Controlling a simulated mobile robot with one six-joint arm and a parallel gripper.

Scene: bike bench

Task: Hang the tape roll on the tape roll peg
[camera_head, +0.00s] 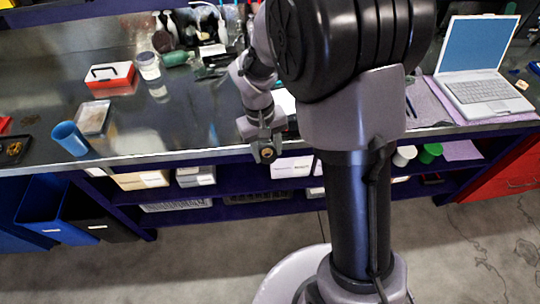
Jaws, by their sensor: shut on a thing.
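My gripper (264,142) is at the end of my arm, pointing down in front of the bench's front edge. It is shut on a small dark round thing with a tan centre, which looks like the tape roll (267,154). The roll is small in this view, and the fingers are hard to make out. It hangs clear of the bench top, with the shelf below showing behind it. I cannot make out the tape roll peg; my arm hides part of the bench and its back.
The metal bench (140,145) holds a red-and-white box (110,75), a clear jar (150,70), a blue cup (70,138) and a laptop (480,75). Dark clutter stands at the back. Blue bins (40,205) stand lower left; the shelf (240,187) holds boxes. A red cabinet (505,170) is at right.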

